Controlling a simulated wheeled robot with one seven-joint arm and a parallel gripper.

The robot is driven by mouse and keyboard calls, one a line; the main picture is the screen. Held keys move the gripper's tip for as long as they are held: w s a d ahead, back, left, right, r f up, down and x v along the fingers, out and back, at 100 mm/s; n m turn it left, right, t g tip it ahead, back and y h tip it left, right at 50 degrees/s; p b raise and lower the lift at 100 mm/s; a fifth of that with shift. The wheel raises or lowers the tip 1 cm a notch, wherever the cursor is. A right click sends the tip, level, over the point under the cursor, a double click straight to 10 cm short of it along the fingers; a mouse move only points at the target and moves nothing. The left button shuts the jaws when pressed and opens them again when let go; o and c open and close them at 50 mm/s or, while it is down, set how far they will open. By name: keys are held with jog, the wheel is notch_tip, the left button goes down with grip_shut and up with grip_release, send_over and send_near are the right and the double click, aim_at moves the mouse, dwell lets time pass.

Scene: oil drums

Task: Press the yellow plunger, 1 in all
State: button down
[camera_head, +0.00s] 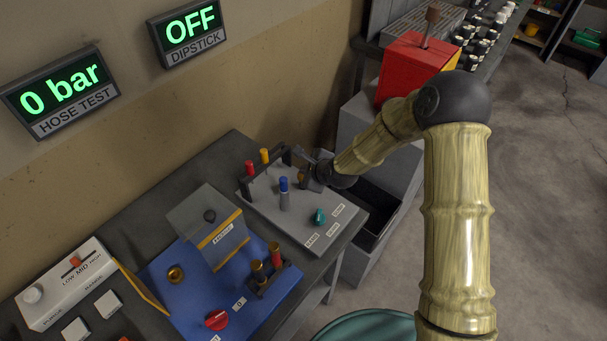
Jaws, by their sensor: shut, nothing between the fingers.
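The yellow plunger (265,156) stands upright at the back of a grey panel (262,213) on the dark bench. A red plunger (249,168) stands just left of it, both by a dark bracket. A blue plunger (284,189) stands in front of them, nearer the panel's middle. My gripper (304,172) is over the panel's back right part, to the right of the yellow plunger and apart from it. It looks small and dark, with its fingers shut and nothing between them. The fingertips are partly hard to make out against the bracket.
A teal knob (319,216) sits at the panel's front right. A blue panel (190,285) with a clear box (208,222) stands to the left. A red box (410,68) with a lever stands behind my arm. Wall displays read "0 bar" (60,90) and "OFF" (190,27).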

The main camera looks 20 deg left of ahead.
jog(key=shift+f+b, duration=0.45)
jog(key=shift+f, duration=0.15)
dwell(0.6)
jog(key=shift+r, duration=0.15)
jog(key=shift+r+p, duration=0.85)
jog(key=shift+r, duration=0.25)
jog(key=shift+r+p, duration=1.7)
jog(key=shift+r, duration=0.85)
